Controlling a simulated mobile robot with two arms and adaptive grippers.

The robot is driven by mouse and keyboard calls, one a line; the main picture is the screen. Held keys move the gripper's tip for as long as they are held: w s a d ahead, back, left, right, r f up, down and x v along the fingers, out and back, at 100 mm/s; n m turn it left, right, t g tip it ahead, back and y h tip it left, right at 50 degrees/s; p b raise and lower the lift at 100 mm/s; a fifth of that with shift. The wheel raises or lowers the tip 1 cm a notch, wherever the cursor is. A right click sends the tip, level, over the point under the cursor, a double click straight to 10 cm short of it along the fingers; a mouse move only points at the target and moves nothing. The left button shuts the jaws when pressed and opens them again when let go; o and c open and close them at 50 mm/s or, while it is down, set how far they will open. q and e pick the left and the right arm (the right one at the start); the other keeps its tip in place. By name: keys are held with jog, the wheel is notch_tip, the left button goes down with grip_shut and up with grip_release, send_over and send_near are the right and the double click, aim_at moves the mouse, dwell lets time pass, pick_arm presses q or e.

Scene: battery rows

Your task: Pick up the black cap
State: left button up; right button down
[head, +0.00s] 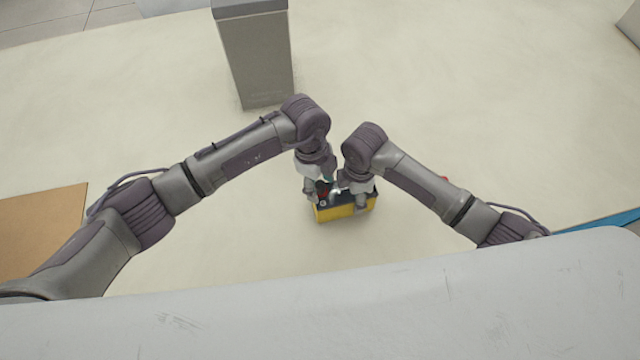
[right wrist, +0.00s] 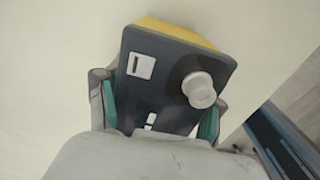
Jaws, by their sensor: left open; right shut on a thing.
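A battery (head: 343,211) with a yellow body and dark top stands on the pale surface, below both arms. In the right wrist view its dark top (right wrist: 150,84) has a white post (right wrist: 199,90) with a dark round patch around its base. My right gripper (right wrist: 158,118) has its teal-padded fingers on either side of the battery and is shut on it. My left gripper (head: 320,187) is open over the battery's left end, with a small dark red part (head: 323,189) between its fingers. I cannot make out a separate black cap; the arms partly hide the battery top.
A grey box-shaped pillar (head: 256,58) stands beyond the left arm. A brown panel (head: 38,228) lies at the left. The pale surface around the battery is clear.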

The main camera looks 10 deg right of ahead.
aim_at(320, 184)
pick_arm(q)
jog(key=c, duration=0.8)
jog(key=shift+c, duration=0.2)
notch_tip(320, 184, up, 10)
jog(key=shift+o, duration=0.8)
grip_shut()
jog(key=shift+r, duration=0.7)
